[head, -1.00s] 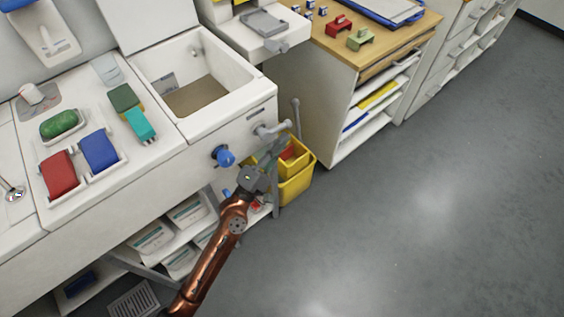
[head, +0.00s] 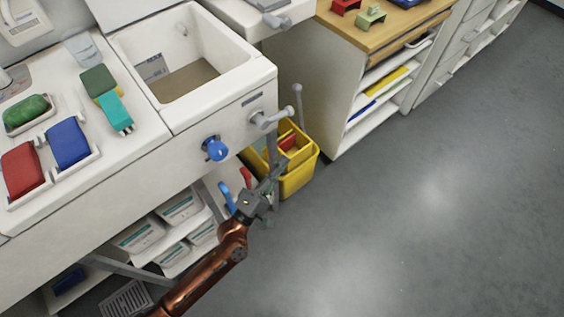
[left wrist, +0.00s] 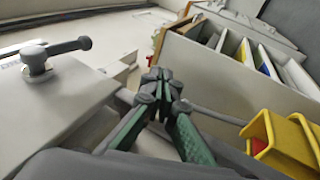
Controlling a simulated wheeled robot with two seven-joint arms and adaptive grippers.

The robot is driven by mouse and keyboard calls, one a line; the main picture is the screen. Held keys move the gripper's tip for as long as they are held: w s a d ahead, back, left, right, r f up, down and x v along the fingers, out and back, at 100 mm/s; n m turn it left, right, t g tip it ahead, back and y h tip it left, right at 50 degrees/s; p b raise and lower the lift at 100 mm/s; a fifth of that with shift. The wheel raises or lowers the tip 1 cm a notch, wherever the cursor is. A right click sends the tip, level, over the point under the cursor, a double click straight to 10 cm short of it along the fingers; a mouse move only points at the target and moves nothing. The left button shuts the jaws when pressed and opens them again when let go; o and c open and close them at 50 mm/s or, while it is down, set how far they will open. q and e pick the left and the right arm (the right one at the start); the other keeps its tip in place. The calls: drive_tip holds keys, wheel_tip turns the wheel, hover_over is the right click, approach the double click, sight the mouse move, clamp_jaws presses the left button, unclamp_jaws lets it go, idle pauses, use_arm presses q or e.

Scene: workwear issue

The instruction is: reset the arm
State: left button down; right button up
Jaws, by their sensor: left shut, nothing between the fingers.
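My left arm comes in from the bottom in the head view, copper-coloured. Its grey left gripper (head: 272,178) is in front of the lower part of the white sink unit, beside the yellow bucket (head: 299,177). In the left wrist view the green-padded fingers of the left gripper (left wrist: 160,84) meet at their tips, shut with nothing between them. A grey lever handle (left wrist: 58,50) is to their left, and the yellow bucket (left wrist: 285,143) is at the lower right. My right gripper is in neither view.
A blue knob (head: 215,149) and a grey tap lever (head: 268,118) stick out from the sink's front (head: 185,160). White packs (head: 180,207) lie on the shelf below. A wooden-topped cabinet (head: 385,45) stands behind the bucket. The grey floor (head: 430,210) to the right is clear.

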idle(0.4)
